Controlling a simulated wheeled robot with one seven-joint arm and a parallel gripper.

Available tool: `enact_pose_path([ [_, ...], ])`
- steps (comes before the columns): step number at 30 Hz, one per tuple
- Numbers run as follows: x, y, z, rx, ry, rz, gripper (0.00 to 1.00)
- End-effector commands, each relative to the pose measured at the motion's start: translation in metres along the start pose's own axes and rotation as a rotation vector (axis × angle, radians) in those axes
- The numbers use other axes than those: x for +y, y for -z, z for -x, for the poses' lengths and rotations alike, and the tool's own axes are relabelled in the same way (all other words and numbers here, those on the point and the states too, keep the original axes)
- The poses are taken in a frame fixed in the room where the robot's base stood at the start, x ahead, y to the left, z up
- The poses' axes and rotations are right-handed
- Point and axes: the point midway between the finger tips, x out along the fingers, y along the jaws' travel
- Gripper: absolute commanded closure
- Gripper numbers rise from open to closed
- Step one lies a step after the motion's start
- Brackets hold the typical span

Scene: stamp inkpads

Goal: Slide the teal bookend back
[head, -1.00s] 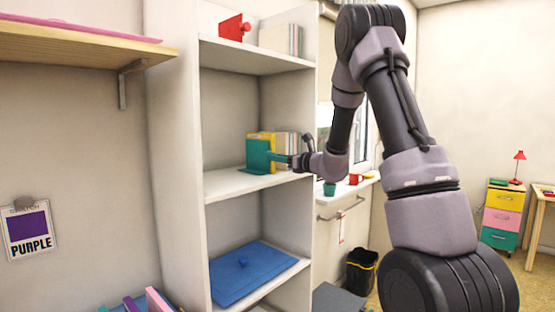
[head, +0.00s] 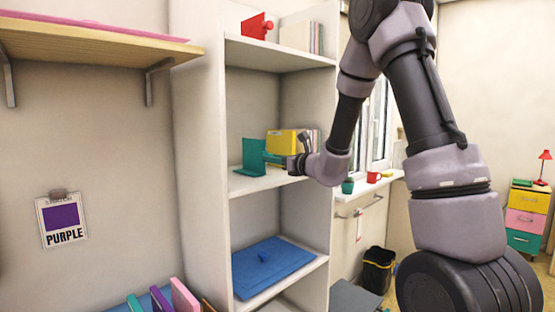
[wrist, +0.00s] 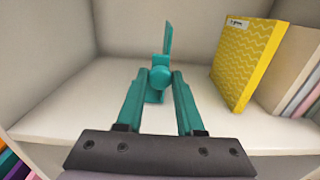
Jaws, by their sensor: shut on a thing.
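The teal bookend (head: 250,156) stands upright on the middle shelf of the white bookcase, left of the yellow book (head: 281,142) and apart from it. In the wrist view the bookend (wrist: 168,38) shows nearly edge-on, with a round knob facing me. My gripper (head: 274,157) reaches in from the right front. In the wrist view its two teal fingers (wrist: 160,82) are shut on the knob. The yellow book (wrist: 244,65), with a zigzag pattern, stands to the right and leans slightly. Part of the bookend's base is hidden by the knob and fingers.
Pale books (wrist: 298,65) stand right of the yellow book. The middle shelf (wrist: 75,100) is bare left of the bookend, up to the side wall. A blue lidded thing (head: 270,266) lies on the shelf below. A red object (head: 257,25) stands on the shelf above.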

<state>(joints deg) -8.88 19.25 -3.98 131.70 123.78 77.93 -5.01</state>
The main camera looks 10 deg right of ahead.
Motion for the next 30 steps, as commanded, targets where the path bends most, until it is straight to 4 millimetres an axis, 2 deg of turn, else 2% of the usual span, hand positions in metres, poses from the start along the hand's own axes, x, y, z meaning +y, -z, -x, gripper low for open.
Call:
enact_pose_path([
  [3,0.0,-0.001,0.0,-0.002,0.0,0.001,1.0],
  [4,0.0,-0.001,0.0,-0.001,0.0,0.001,0.56],
  [6,0.0,-0.001,0.0,-0.001,0.0,0.001,0.34],
  [15,-0.001,0.0,0.001,0.0,0.0,0.0,0.34],
  [18,-0.001,0.0,0.006,0.0,0.002,0.0,0.34],
  [23,-0.002,-0.001,0.032,0.0,0.003,0.001,0.34],
  [30,-0.001,0.0,0.08,0.0,0.002,0.001,0.34],
])
